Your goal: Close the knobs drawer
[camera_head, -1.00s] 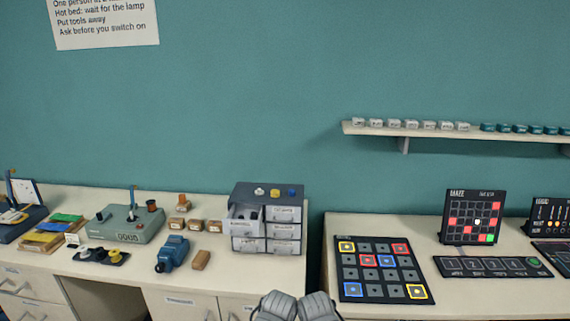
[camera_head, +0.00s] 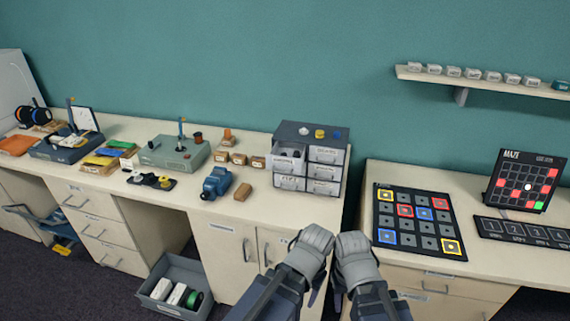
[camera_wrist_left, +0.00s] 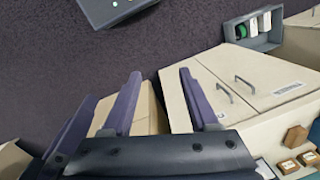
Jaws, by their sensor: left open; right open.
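A small dark grey drawer cabinet (camera_head: 335,136) with pale drawer fronts stands at the right end of the left bench. Its upper left drawer (camera_head: 286,163) is pulled out and small dark items show in it; its label is too small to read. The other drawers look shut. My left gripper (camera_head: 313,240) and my right gripper (camera_head: 354,246) are side by side in front of the bench, below the cabinet and apart from it. In the left wrist view the left gripper's fingers (camera_wrist_left: 160,95) are spread with nothing between them. The cabinet's drawers do not show there.
A gap separates this bench (camera_head: 150,208) from the right bench, which holds a black tile board (camera_head: 416,221). A grey crate (camera_head: 152,291) stands on the floor. A shelf (camera_head: 490,82) is on the wall.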

